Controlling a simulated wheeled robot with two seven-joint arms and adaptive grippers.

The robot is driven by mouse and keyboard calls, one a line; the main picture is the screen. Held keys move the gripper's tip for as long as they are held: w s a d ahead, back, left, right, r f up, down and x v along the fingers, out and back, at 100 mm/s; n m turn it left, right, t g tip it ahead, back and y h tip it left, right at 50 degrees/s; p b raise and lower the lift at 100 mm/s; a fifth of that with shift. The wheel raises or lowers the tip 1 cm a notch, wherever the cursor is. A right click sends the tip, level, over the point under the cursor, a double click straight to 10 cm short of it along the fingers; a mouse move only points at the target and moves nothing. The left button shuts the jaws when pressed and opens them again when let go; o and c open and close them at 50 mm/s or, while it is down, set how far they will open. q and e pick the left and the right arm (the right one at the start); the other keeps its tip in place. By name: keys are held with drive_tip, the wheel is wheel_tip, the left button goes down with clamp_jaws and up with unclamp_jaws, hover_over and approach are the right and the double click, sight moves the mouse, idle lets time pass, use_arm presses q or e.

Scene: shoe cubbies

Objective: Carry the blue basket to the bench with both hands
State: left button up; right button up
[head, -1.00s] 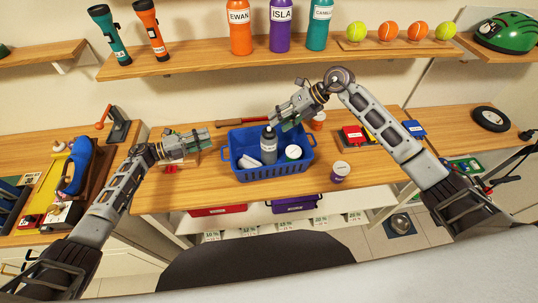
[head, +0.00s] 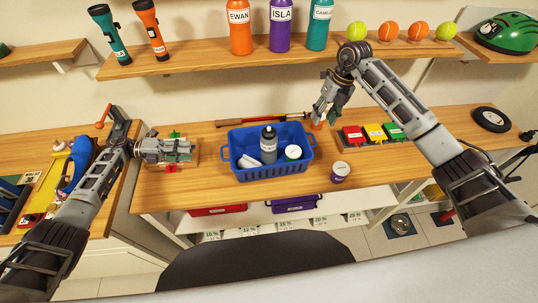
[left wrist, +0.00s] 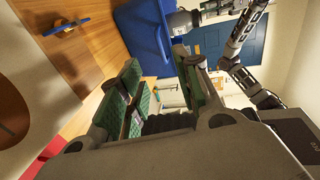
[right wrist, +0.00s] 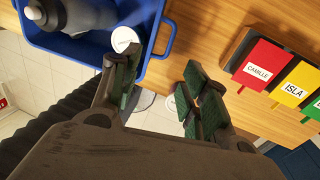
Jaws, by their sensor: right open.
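The blue basket (head: 272,174) stands upright on the wooden bench (head: 205,190). Inside it are a grey bottle (head: 269,145), a white-lidded round container (head: 293,152) and a white item (head: 249,162). My left gripper (head: 188,150) is open and empty, left of the basket and apart from it; the basket (left wrist: 145,35) also shows in the left wrist view. My right gripper (head: 320,119) is open beside the basket's far right corner, with nothing between its fingers. In the right wrist view the basket's right handle (right wrist: 168,38) lies close to the left finger; I cannot tell whether they touch.
A purple jar (head: 340,172) stands just right of the basket. Red, yellow and green labelled cards (head: 374,133) lie farther right. A long red-and-black tool (head: 262,118) lies behind the basket. A shelf (head: 285,58) with bottles and balls hangs above.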

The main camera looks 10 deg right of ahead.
use_arm(q)
drive_tip(key=shift+d, duration=0.15)
use_arm(e)
drive_tip(key=shift+f, duration=0.15)
use_arm(q)
drive_tip(key=shift+s+d+f, duration=0.1)
drive_tip(key=shift+d+f, duration=0.35)
drive_tip(key=shift+d, duration=1.75)
drive_tip(key=shift+s+d+f, duration=0.1)
drive_tip(key=shift+d+f, duration=0.35)
drive_tip(key=shift+d, duration=1.8)
drive_tip(key=shift+d+f, duration=0.45)
drive_tip(key=shift+d, duration=1.75)
use_arm(e)
drive_tip(key=shift+a+f, duration=0.45)
drive_tip(key=shift+f, duration=1.75)
drive_tip(key=shift+a+f, duration=0.5)
drive_tip(key=shift+f, duration=1.75)
drive_tip(key=shift+a+f, duration=0.45)
drive_tip(key=shift+f, duration=1.75)
use_arm(q)
drive_tip(key=shift+c, duration=0.2)
use_arm(e)
drive_tip(key=shift+c, duration=0.3)
use_arm(q)
clamp_jaws()
use_arm(e)
drive_tip(key=c, duration=0.7)
